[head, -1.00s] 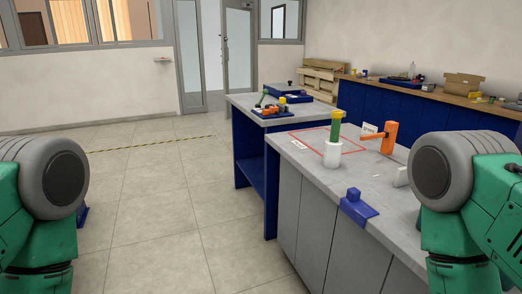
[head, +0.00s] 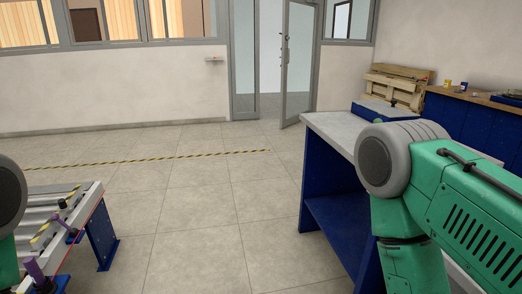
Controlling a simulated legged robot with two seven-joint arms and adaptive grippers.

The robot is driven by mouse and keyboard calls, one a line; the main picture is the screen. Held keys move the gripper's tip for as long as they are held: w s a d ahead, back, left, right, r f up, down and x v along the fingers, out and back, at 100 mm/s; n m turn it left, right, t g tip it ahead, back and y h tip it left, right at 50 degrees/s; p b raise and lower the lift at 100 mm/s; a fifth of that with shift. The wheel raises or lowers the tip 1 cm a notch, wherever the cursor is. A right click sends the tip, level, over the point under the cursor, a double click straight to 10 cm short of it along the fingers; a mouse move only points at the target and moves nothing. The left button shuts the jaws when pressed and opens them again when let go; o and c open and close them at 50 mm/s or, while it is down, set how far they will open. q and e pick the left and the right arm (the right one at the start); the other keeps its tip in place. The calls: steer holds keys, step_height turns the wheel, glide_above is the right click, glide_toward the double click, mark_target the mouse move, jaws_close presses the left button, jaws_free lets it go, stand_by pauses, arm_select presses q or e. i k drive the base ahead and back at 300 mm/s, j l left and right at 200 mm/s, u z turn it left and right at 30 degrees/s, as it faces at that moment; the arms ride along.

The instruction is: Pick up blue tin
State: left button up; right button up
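No blue tin can be made out for certain. A small blue container (head: 463,86) stands on the wooden-topped bench at the back right, beside a small yellow one (head: 447,84); it is too small to tell if it is a tin. Neither gripper shows. Only a rounded piece of my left arm shows at the left edge. My green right arm fills the right side and hides much of the near workbench.
A grey-topped workbench with blue sides (head: 320,172) stands at the right, partly behind my arm. A roller cart (head: 62,205) is at the left. Tiled floor (head: 205,215) lies clear between them, towards an open door (head: 298,65).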

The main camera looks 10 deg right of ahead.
mark_target(464, 85)
steer(key=i, duration=4.05)
steer(key=i+l+z, duration=0.15)
steer(key=i+z, duration=0.2)
steer(key=i, duration=0.2)
steer(key=i+z, duration=0.4)
steer(key=i+j+z, duration=0.15)
steer(key=i+z, duration=0.2)
steer(key=i, duration=0.3)
steer(key=i+j+z, duration=0.4)
steer(key=i+l+z, duration=0.45)
steer(key=i, duration=0.25)
steer(key=i+z, duration=0.45)
steer(key=i, duration=0.25)
steer(key=i+j+z, duration=0.2)
steer(key=i+z, duration=0.3)
steer(key=i, duration=0.25)
steer(key=i+l+u, duration=0.15)
steer(key=i+l, duration=0.3)
steer(key=i+l+u, duration=0.1)
steer(key=i+l, duration=0.3)
steer(key=i+l+u, duration=0.15)
steer(key=i+l, duration=0.25)
steer(key=l, duration=0.2)
